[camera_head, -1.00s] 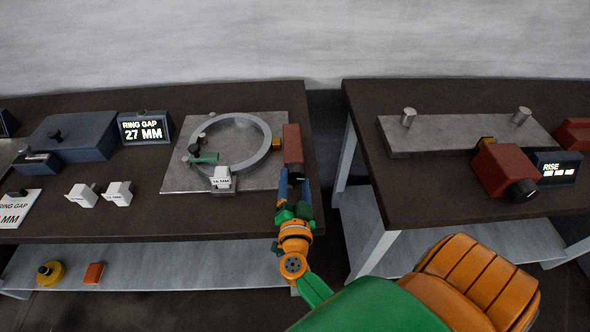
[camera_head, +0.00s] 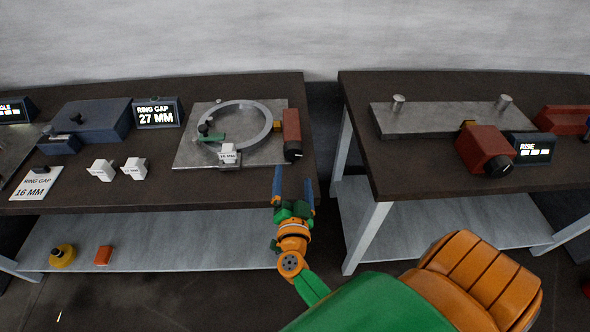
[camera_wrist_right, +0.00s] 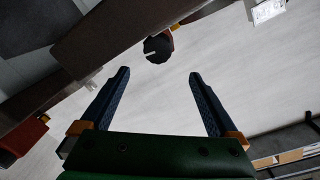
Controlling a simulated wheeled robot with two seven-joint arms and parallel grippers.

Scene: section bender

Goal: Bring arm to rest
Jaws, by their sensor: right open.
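My right gripper (camera_head: 294,184) is open and empty in the head view, at the front edge of the left table (camera_head: 240,194). Its two blue fingers are spread apart, just in front of the red block with a black knob (camera_head: 292,135). The fingers also show wide apart in the right wrist view (camera_wrist_right: 160,75), with nothing between them. A black knob (camera_wrist_right: 158,48) shows beyond them there. My left gripper is not in view.
A plate with a metal ring (camera_head: 270,125) lies on the left table, beside a display reading 27 MM (camera_head: 156,113). White blocks (camera_head: 101,170) and a 16 MM card (camera_head: 36,184) lie nearer. The right table (camera_head: 425,182) holds a red box (camera_head: 483,150) and a RISE display (camera_head: 532,147). A gap separates the tables.

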